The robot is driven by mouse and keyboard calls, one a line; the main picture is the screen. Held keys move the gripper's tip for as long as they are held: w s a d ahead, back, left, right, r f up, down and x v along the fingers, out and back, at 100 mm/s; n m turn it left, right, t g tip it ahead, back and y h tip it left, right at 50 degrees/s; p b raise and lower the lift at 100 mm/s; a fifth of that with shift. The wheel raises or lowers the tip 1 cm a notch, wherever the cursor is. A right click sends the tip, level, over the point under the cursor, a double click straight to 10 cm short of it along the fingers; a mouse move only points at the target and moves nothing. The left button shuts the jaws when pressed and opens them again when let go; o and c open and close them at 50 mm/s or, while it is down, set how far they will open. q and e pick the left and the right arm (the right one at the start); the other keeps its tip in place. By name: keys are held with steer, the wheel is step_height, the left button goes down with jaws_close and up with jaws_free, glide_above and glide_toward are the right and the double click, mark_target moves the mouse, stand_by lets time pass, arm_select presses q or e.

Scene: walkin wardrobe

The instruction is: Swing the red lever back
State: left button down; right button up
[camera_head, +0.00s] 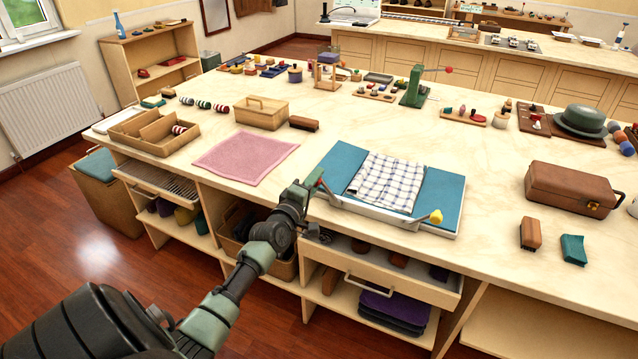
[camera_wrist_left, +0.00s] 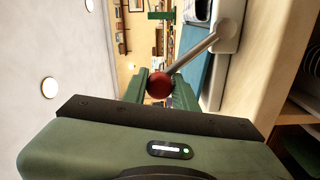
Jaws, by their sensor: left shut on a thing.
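The red lever is a grey rod with a red ball knob (camera_head: 319,183), at the front left corner of a pale frame with a blue board (camera_head: 343,165). In the left wrist view the red knob (camera_wrist_left: 160,85) sits between the green fingers, and its rod (camera_wrist_left: 196,52) slants up right to the frame. My left gripper (camera_head: 309,186) is shut on the knob at the counter's front edge. A checked cloth (camera_head: 388,181) lies folded on the board. A yellow knob (camera_head: 436,216) is at the frame's front right corner. My right gripper is out of view.
A pink cloth (camera_head: 245,161) lies left of the frame. A brown case (camera_head: 570,190) and two small blocks lie to the right. Open drawers (camera_head: 390,276) jut out below the counter. A green stand with another red-knobbed handle (camera_head: 412,88) is farther back.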

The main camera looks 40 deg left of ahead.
arm_select(q)
steer(key=shift+d+f+n, duration=0.15)
steer(key=shift+f+n, duration=0.15)
steer(key=shift+f, duration=0.1)
steer(key=c, duration=1.1)
jaws_free()
steer(key=shift+w+d+r, duration=0.1)
steer(key=shift+d+r, duration=0.05)
steer(key=shift+r, duration=0.05)
steer(key=shift+s, duration=0.45)
steer(key=v, duration=0.7)
